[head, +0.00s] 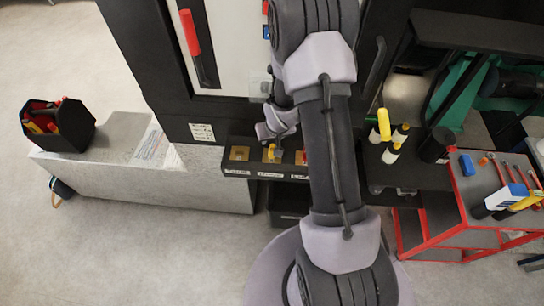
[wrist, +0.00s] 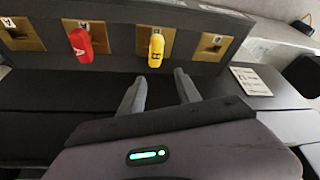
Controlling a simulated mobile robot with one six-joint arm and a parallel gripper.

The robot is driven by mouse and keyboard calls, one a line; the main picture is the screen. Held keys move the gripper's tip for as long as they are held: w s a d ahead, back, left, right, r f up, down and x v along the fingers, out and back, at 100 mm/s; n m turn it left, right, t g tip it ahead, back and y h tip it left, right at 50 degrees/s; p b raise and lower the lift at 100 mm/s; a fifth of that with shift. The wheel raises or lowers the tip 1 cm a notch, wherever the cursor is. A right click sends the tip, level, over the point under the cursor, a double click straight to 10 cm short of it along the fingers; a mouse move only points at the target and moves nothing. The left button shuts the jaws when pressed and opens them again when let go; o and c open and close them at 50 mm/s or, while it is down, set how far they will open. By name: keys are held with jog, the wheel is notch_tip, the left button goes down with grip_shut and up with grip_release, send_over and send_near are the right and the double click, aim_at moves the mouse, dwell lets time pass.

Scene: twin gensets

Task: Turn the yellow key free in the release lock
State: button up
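The yellow key (wrist: 156,49) sits upright in a brass lock plate on a dark panel, with a dark letter on its face. It also shows in the head view (head: 270,152), on the shelf-like lock panel below the cabinet. My gripper (wrist: 160,78) is open and empty, its two fingers apart just short of the yellow key and roughly in line with it, not touching. In the head view my gripper (head: 277,130) is just above the panel. A red key (wrist: 80,45) sits in the neighbouring lock. Which lock is the release lock I cannot read.
An empty brass lock plate (wrist: 212,46) is right of the yellow key in the wrist view; another (wrist: 18,34) is at far left. In the head view, a red-handled lever (head: 189,34) is on the cabinet, and a red-framed cart (head: 440,240) stands right. Floor is clear at front left.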

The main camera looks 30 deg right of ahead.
aim_at(272, 149)
jog(key=f+b, duration=0.1)
jog(key=b, duration=0.2)
jog(key=shift+s, duration=0.15)
jog(key=m+b, duration=0.1)
jog(key=b, duration=0.9)
jog(key=shift+s+a+f+m+h+b, duration=0.2)
jog(key=shift+s+a+m+h+b, duration=0.1)
jog(key=shift+s+a+m+b, duration=0.1)
jog(key=m+b, duration=0.1)
jog(key=b, duration=0.1)
jog(key=s+m+b, duration=0.1)
jog(key=b, duration=0.2)
jog(key=shift+a+f+g+h, duration=0.2)
jog(key=shift+a+g+h, duration=0.1)
jog(key=shift+h, duration=0.1)
jog(key=b+x, duration=0.4)
jog(key=shift+w+d+f, duration=0.2)
jog(key=shift+f, duration=0.05)
grip_shut()
